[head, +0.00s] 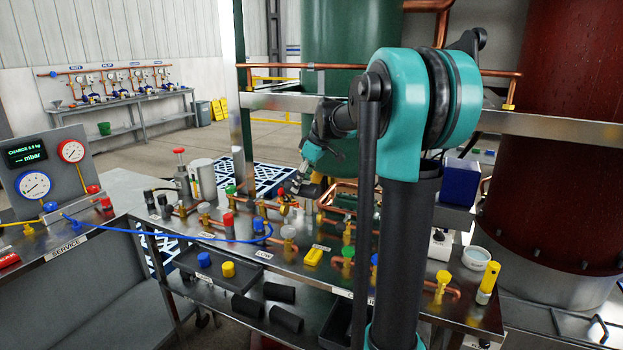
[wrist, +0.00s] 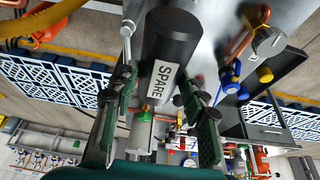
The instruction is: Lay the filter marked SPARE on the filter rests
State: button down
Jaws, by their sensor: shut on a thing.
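The filter marked SPARE (wrist: 172,42) is a black cylinder with a white label in the wrist view. It lies between the green-padded fingers of my gripper (wrist: 157,88), which is shut on it. Its lettering faces the wrist camera. In the head view my gripper (head: 308,182) is over the back part of the metal bench (head: 215,245), partly behind my arm. The filter is too small and dark to make out clearly there. I cannot pick out the filter rests with certainty in either view.
Copper pipes with coloured valve caps (head: 289,233) crowd the bench. Several black cylinders (head: 247,306) lie on the lower shelf. A blue hose (head: 160,235) crosses the left side. A yellow torch-like item (head: 488,282) stands at the right, beside a white bowl (head: 476,258).

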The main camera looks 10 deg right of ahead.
aim_at(301, 196)
jog(key=shift+f, duration=2.65)
jog(key=shift+f, duration=0.15)
jog(key=shift+f, duration=0.35)
jog(key=shift+f, duration=0.35)
jog(key=shift+f, duration=0.35)
jog(key=shift+f, duration=0.3)
jog(key=shift+f, duration=0.35)
jog(key=shift+f, duration=0.25)
